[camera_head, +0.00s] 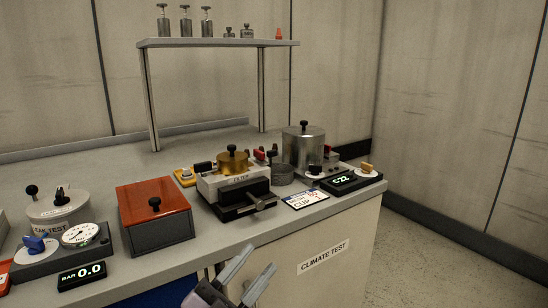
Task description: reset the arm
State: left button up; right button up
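My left gripper (261,257) shows at the bottom centre, in front of the bench's front edge. Its two grey fingers point up and right and stand apart with nothing between them. The lower part of the gripper and the rest of the arm are cut off by the bottom edge of the view. My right gripper is not in view.
The bench (95,178) holds a leak tester (60,208), a red-lidded box (153,200), a brass-topped filter unit (233,180) and a metal climate chamber (303,148). A raised shelf (215,43) carries several weights. Floor (430,250) at right is clear.

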pick_arm(q)
jog(key=s+a+f+n+y, duration=0.2)
jog(key=a+f+n+y, duration=0.35)
jog(key=f, duration=0.35)
jog(key=s+a+f+n+y, duration=0.2)
jog(key=a+f+n+y, duration=0.3)
jog(key=f, duration=0.3)
jog(key=s+a+f+n+g+y+p, duration=0.1)
jog(key=s+a+f+n+g+y, duration=0.15)
jog(key=s+f, duration=0.45)
jog(key=s+a+f+n+g+y, duration=0.1)
jog(key=s+a+f+n+g, duration=0.1)
jog(key=s+a+f+g, duration=0.3)
notch_tip(320, 180, up, 10)
jog(key=s+d+t+p, duration=0.1)
jog(key=p, duration=1.3)
jog(key=shift+s+r, duration=0.15)
jog(key=shift+d+t, duration=0.1)
jog(key=shift+t, duration=0.15)
